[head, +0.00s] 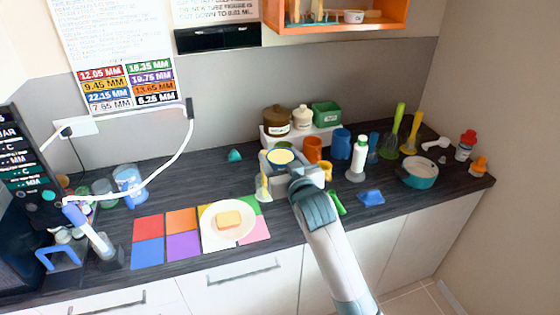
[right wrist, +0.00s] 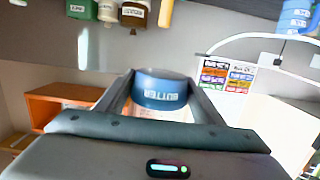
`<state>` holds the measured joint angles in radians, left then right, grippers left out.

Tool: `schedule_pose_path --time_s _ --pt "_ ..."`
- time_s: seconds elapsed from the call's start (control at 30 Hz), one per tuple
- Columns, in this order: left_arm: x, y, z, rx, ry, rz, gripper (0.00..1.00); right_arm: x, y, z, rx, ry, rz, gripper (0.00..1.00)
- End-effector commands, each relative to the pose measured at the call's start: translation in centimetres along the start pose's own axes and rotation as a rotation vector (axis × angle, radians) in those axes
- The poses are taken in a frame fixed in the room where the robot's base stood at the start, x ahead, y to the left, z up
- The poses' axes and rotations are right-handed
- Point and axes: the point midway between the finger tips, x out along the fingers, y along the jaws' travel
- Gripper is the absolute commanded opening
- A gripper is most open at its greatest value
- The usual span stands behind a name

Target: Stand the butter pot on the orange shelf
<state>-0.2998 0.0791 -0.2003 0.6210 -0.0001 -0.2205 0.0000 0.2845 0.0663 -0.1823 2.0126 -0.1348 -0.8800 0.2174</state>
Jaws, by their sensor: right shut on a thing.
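The butter pot (head: 281,157) is a round blue pot with a pale yellow top. In the right wrist view, which looks upside down, the blue pot (right wrist: 160,92) shows a white label between the two fingers. My right gripper (head: 289,165) is shut on it and holds it over the middle of the counter, in front of the small riser. The orange shelf (head: 335,28) hangs on the wall at the top, above and right of the pot. It also shows at the left of the right wrist view (right wrist: 58,98). My left gripper is out of view.
On the riser stand a brown pot (head: 276,121), a white pot (head: 302,117) and a green box (head: 326,114). An orange mug (head: 312,149) and a white bottle (head: 359,156) stand right of the gripper. The shelf holds a small white dish (head: 354,16) and other items.

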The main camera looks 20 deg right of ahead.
Motion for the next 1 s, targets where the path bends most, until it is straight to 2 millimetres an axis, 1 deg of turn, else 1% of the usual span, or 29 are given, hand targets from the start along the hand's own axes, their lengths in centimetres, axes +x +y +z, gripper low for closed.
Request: schedule_pose_path --time_s 0.03,0.1,0.17,1.0 --pt "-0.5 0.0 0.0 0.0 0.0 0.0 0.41 -0.1 0.0 -0.9 0.0 0.003 0.0 0.35" --pt "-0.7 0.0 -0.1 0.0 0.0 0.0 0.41 -0.2 0.0 -1.6 0.0 0.004 0.0 0.35" --pt "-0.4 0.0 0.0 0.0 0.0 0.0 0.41 -0.3 0.0 -2.0 0.0 0.005 0.0 0.35" --pt "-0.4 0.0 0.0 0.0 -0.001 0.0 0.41 -1.6 0.0 -10.2 0.002 0.005 -0.001 0.35"
